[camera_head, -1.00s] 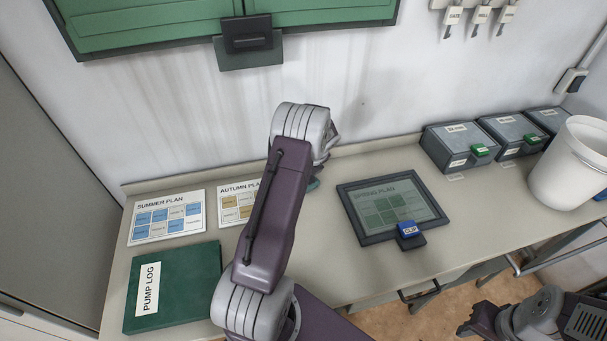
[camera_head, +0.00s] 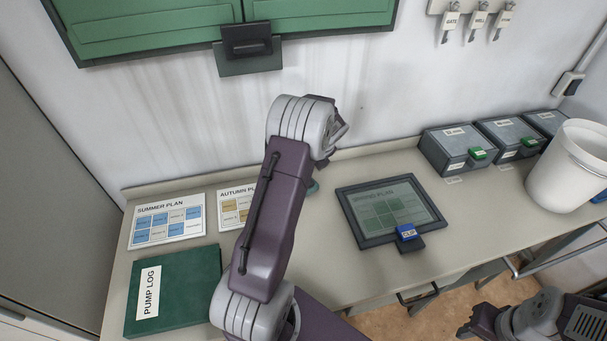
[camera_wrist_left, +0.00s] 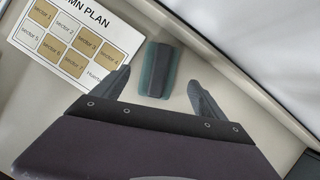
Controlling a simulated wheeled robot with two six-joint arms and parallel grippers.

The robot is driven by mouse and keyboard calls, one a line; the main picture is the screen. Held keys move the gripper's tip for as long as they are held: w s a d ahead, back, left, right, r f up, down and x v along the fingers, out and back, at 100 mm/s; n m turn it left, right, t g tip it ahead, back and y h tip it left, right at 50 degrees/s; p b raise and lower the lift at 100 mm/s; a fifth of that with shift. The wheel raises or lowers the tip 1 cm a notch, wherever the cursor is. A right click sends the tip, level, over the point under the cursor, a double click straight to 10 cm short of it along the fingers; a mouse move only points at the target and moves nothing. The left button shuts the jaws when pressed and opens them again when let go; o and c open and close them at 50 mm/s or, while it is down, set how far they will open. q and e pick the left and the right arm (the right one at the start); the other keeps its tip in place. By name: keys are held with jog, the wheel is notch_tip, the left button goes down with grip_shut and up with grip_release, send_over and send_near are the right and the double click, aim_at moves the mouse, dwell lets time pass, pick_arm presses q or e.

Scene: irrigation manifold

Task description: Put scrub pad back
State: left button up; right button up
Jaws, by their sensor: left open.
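The scrub pad (camera_wrist_left: 158,70), a teal pad with a dark grip block on top, lies on the worktop beside the autumn plan sheet in the left wrist view. In the head view only a small teal edge of it (camera_head: 313,187) shows past my left arm. My left gripper (camera_wrist_left: 158,82) is open and empty, its fingers apart on either side of the pad's near end in the picture. I cannot tell its height above the pad. In the head view my left wrist hides most of this gripper. My right gripper (camera_head: 480,321) is at the lower right, its fingers unclear.
Summer plan (camera_head: 168,220) and autumn plan (camera_head: 232,208) sheets and a green pump log (camera_head: 172,290) lie left. Grey boxes (camera_head: 457,147) and a white bucket (camera_head: 568,168) stand farther right.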

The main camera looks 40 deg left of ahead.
pick_arm(q)
jog(key=w+v, duration=0.1)
jog(key=v, duration=0.5)
jog(key=s+d+f+n+h+p, duration=0.1)
jog(key=s+d+n+h, duration=0.3)
jog(key=s+d+n, duration=1.5)
jog(key=shift+s+d+n, duration=0.35)
jog(key=shift+s+n, duration=0.6)
jog(key=shift+n, duration=0.25)
